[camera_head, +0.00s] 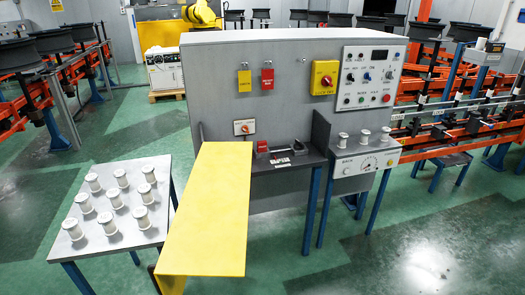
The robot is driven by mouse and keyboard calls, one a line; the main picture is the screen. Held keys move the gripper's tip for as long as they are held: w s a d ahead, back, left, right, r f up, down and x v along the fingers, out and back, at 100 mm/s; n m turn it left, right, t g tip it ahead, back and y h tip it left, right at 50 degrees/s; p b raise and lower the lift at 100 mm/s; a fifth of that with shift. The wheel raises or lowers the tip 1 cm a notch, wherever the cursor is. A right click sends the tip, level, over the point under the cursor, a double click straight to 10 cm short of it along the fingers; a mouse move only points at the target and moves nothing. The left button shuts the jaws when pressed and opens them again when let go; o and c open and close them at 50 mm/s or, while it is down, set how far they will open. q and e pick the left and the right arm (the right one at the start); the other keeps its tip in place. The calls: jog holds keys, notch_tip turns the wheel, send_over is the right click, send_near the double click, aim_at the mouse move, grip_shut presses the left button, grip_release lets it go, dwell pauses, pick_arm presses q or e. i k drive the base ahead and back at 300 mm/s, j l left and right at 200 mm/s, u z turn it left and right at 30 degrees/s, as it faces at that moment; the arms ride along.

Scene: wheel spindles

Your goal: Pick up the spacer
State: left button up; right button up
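Several white spool-shaped pieces, which look like spacers, stand upright in rows on a grey table (78,262) at the left. One of these spacers (120,178) is at the back middle, and another spacer (107,223) is near the front. Three similar, smaller pieces (364,137) stand in a row on the grey ledge at the right. I cannot tell which piece is the one named in the task. Neither of my grippers shows in this view.
A long yellow panel (205,220) juts forward between the left table and a dark fixture (280,155). A grey cabinet (225,75) with a control panel (368,76) stands behind. Orange racks (25,100) line both sides. Open green floor lies at the front right.

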aim_at(261, 145)
jog(key=i+l, duration=0.25)
jog(key=l, duration=0.15)
jog(key=i+l, duration=0.25)
jog(key=l, duration=0.15)
jog(key=i+l, duration=0.25)
jog(key=l, duration=0.2)
jog(key=i+l, duration=0.25)
jog(key=l, duration=0.15)
